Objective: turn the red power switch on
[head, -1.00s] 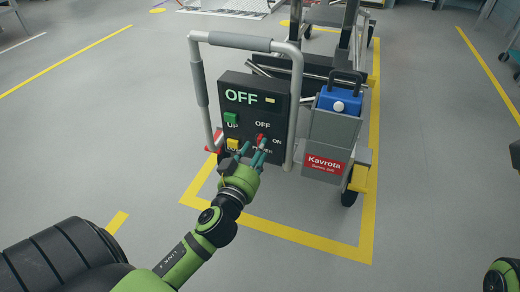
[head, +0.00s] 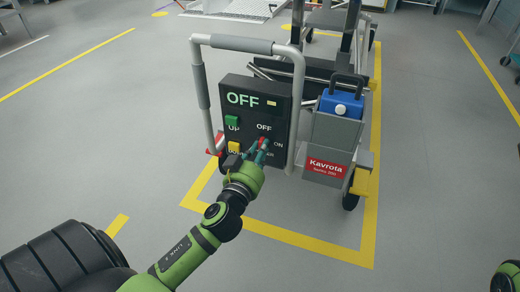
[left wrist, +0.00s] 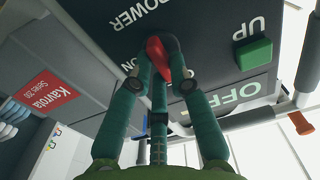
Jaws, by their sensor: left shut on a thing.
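The red power switch (head: 262,141) sits low on the right of a dark control panel (head: 280,105), between the labels OFF and ON. The panel's display reads OFF. My left gripper (head: 261,149) is at the panel, shut on the switch from the front. My right gripper is not in view.
A green button (head: 231,120) and a yellow button (head: 235,147) are on the panel's left. A grey tube handle (head: 200,85) frames the panel. A grey Kavrota box (head: 333,130) with a blue battery (head: 341,102) stands to the right. The floor in front is clear.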

